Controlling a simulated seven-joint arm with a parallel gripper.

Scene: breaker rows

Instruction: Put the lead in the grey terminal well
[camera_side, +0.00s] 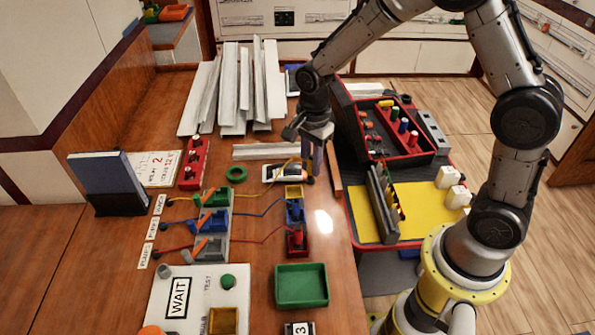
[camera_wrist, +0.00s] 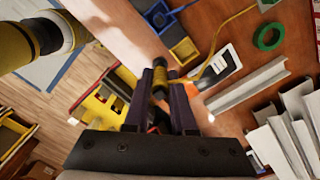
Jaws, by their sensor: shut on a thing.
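My gripper (camera_side: 312,165) points down over the table's right side, beyond the yellow well (camera_side: 293,191). In the wrist view its fingers (camera_wrist: 162,90) are shut on a yellow and black lead plug (camera_wrist: 160,78). The lead's yellow wire (camera_side: 262,189) trails left to the terminal row. That row has a green (camera_side: 214,198), a blue (camera_side: 214,222) and a grey terminal (camera_side: 207,249), with orange levers. A blue well (camera_side: 295,212) and a red well (camera_side: 297,238) stand in line with the yellow one; blue and red wires run towards them. The grey well's inside is too small to make out.
A white-screened device (camera_side: 283,173) lies beside the gripper, with a green ring (camera_side: 236,174) to its left. Grey channel strips (camera_side: 240,85) lie at the back. A green tray (camera_side: 302,286) is in front. A red toolbox (camera_side: 398,135) stands to the right.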

